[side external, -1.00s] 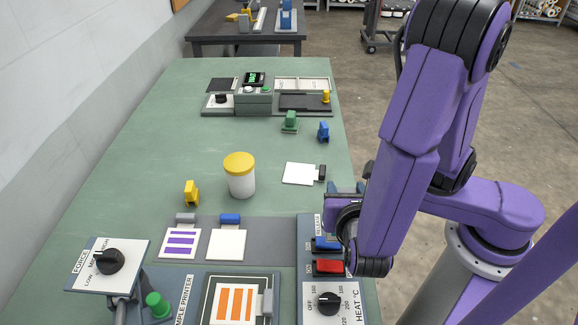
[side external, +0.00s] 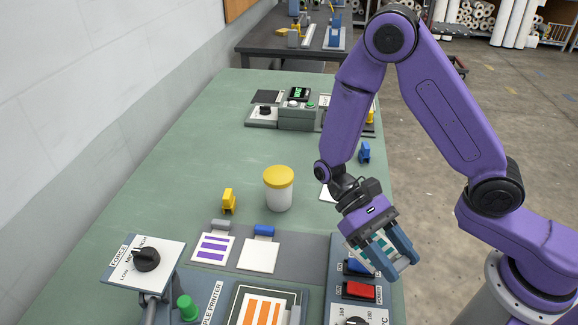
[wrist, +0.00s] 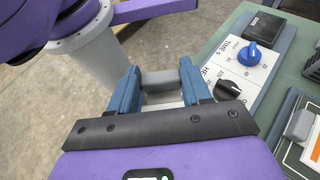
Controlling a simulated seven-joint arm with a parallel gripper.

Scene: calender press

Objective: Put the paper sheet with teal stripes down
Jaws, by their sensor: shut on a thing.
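My gripper (side external: 396,266) is at the right side of the bench in the side external view, tilted downward by the switch panel. It is shut on the sheet with teal stripes (side external: 377,248), which shows only in part between the blue fingers. In the wrist view, my gripper (wrist: 162,84) has a grey tab (wrist: 160,78) between its fingers, and the sheet's face is mostly hidden. A purple-striped sheet (side external: 212,248) with a grey tab and a blank white sheet (side external: 259,257) with a blue tab lie on the grey mat. An orange-striped sheet (side external: 263,312) lies at the front.
A white jar with yellow lid (side external: 278,190) and a yellow clip-like piece (side external: 229,201) stand on the green bench (side external: 190,150). A red switch (side external: 360,290) is close to my gripper. Dials (wrist: 229,89) are at right in the wrist view, with floor beneath the fingers.

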